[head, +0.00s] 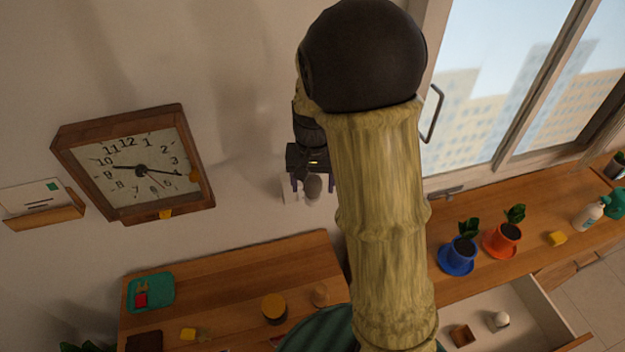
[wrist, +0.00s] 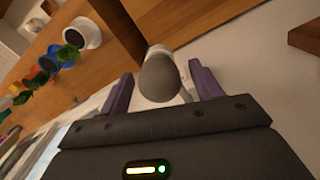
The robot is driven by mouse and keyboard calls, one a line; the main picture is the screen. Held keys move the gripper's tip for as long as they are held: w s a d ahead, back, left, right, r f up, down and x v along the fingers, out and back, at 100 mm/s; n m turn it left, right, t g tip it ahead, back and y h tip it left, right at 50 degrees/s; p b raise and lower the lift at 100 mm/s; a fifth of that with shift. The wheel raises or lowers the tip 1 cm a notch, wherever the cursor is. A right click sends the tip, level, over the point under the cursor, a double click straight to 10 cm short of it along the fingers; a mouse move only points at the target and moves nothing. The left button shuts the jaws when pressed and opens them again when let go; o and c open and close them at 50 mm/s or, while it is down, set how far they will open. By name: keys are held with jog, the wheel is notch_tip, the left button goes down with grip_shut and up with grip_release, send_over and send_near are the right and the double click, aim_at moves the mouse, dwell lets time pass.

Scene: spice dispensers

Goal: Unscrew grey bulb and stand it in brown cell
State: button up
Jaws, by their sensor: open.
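The grey bulb (head: 313,188) is at the wall, at a white fitting (head: 291,192) partly hidden by my gripper. In the wrist view the rounded grey bulb (wrist: 158,78) has a paler base behind it. My gripper (head: 308,184) is open, with its purple fingers on either side of the bulb; it also shows in the wrist view (wrist: 162,84). I cannot tell whether either finger touches the bulb. A small brown open box (head: 462,335), which may be the brown cell, sits in the open drawer at the lower right, far from my gripper.
A white round object (head: 500,320) lies in the open drawer (head: 540,310) beside the brown box. Potted plants in blue (head: 460,252) and orange (head: 503,239) stand on the counter. A wall clock (head: 140,168) hangs left of my arm.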

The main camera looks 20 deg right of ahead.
jog(key=shift+c, duration=0.2)
jog(key=c, duration=1)
jog(key=n, duration=0.4)
jog(key=shift+b, duration=0.4)
jog(key=shift+c, duration=0.2)
jog(key=n, duration=0.5)
jog(key=shift+a, duration=0.15)
jog(key=n, duration=0.4)
jog(key=shift+r+p, duration=0.15)
jog(key=shift+p, duration=0.25)
jog(key=n+p, duration=0.1)
jog(key=n, duration=0.2)
jog(key=shift+n, duration=0.4)
jog(key=shift+n+p, duration=0.3)
jog(key=shift+n, duration=0.5)
